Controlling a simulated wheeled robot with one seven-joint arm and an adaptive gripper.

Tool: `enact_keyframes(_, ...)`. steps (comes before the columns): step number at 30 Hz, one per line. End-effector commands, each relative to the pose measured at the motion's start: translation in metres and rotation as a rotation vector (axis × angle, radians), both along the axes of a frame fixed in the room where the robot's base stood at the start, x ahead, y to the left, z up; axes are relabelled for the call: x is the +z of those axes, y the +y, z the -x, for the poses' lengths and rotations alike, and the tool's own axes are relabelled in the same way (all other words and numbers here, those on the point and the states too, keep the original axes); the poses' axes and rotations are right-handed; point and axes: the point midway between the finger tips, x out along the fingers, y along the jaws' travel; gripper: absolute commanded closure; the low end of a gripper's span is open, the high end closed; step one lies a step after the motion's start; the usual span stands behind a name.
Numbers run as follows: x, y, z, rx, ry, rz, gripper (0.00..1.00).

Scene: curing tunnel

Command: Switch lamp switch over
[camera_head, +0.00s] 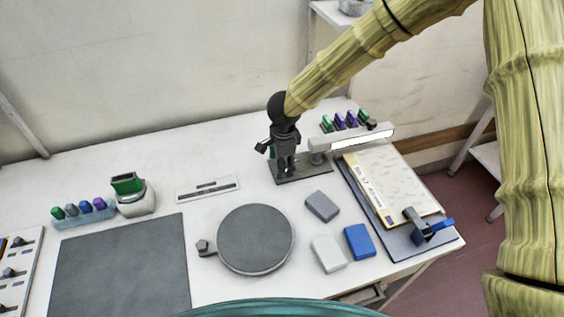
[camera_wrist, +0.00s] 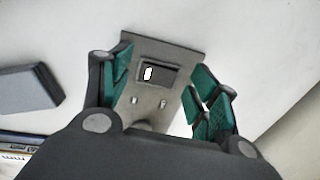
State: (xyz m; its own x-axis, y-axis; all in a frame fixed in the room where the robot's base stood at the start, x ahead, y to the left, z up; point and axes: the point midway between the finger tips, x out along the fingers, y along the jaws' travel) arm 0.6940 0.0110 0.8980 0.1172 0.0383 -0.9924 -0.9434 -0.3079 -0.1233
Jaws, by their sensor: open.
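The lamp switch (camera_wrist: 164,75) is a small dark rocker with a white mark at one end, set in a grey base plate (camera_wrist: 183,58) in the wrist view. In the head view, the base plate (camera_head: 318,170) lies on the table below a lamp with a white bar head (camera_head: 362,137). My gripper (camera_head: 284,166) points down over the plate's left part and hides the switch there. In the wrist view, my gripper (camera_wrist: 160,88) is open and empty, its green-padded fingers on either side of the switch. I cannot tell whether a finger touches the plate.
A grey block (camera_head: 322,206), a white block (camera_head: 328,252) and a blue block (camera_head: 358,242) lie in front of the lamp. A round dark plate (camera_head: 255,240) stands front left of them. A clipboard (camera_head: 395,235) is at right. Several coloured pieces stand behind the lamp head.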

Motion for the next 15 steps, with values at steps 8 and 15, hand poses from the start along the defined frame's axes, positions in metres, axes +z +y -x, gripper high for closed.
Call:
enact_keyframes(8, -0.0093, -0.0005, -0.0013, -0.001, 0.0, 0.001, 0.39)
enact_keyframes(15, -0.0094, -0.0006, -0.0012, -0.001, 0.0, 0.001, 0.5)
